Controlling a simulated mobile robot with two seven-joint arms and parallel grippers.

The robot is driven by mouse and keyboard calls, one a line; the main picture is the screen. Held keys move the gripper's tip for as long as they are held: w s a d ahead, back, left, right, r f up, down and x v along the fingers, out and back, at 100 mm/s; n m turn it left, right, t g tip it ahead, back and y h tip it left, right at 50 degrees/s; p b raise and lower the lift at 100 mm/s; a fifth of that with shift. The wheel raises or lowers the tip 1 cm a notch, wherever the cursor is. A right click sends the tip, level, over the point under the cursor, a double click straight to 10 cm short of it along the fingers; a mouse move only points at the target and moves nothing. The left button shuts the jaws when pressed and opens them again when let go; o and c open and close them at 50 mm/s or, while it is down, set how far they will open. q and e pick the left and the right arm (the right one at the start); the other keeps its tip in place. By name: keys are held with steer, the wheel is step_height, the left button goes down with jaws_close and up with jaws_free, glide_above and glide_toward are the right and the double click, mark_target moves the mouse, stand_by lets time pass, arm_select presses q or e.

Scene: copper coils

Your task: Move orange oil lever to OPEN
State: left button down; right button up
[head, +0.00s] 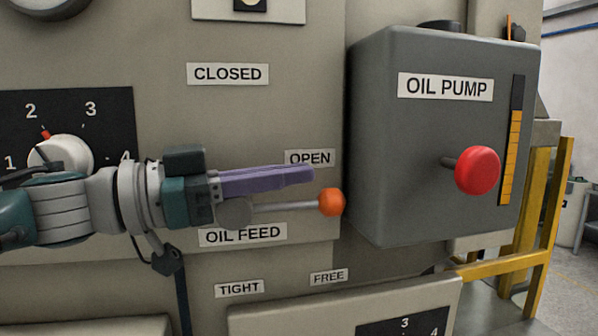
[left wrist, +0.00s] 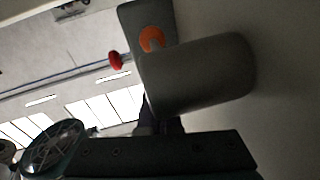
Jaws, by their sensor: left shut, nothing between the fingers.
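The orange oil lever's ball knob (head: 331,202) is at the right end of a thin grey rod. The rod runs nearly level to the right from its round grey pivot (head: 235,211), above the OIL FEED label (head: 242,235). The knob is just below and right of the OPEN label (head: 310,157); the CLOSED label (head: 228,74) is higher up. My left gripper (head: 312,174) is shut and empty, its purple fingers pointing right just above the rod in the head view. I cannot tell whether they touch it. The orange knob also shows in the left wrist view (left wrist: 152,39), partly hidden by a grey cylinder.
The grey OIL PUMP box (head: 430,140) with a red knob (head: 477,170) juts out right of the lever. A dial (head: 60,155) is at the left. TIGHT (head: 239,289) and FREE (head: 328,277) labels are below. A yellow rail (head: 545,235) stands at the right.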

mark_target(288, 140)
arm_select(q)
steer(key=shift+d+f+y+p, duration=0.1)
steer(key=shift+f+y+p, duration=0.1)
steer(key=shift+y+p, duration=0.3)
stand_by(0.4)
steer(key=r+p, duration=0.4)
steer(key=shift+s+r, duration=0.1)
steer(key=shift+s, duration=0.1)
steer(key=shift+s+r, duration=0.2)
steer(key=shift+r, duration=0.05)
steer(key=s+a+r+b, duration=0.1)
steer(key=a+r, duration=0.1)
steer(key=s+a+r+b, duration=0.1)
steer(key=a+r, duration=0.1)
steer(key=s+a+r+b, duration=0.1)
steer(key=a+r, duration=0.1)
steer(key=shift+s+a+r+b, duration=0.1)
steer(key=shift+b, duration=0.3)
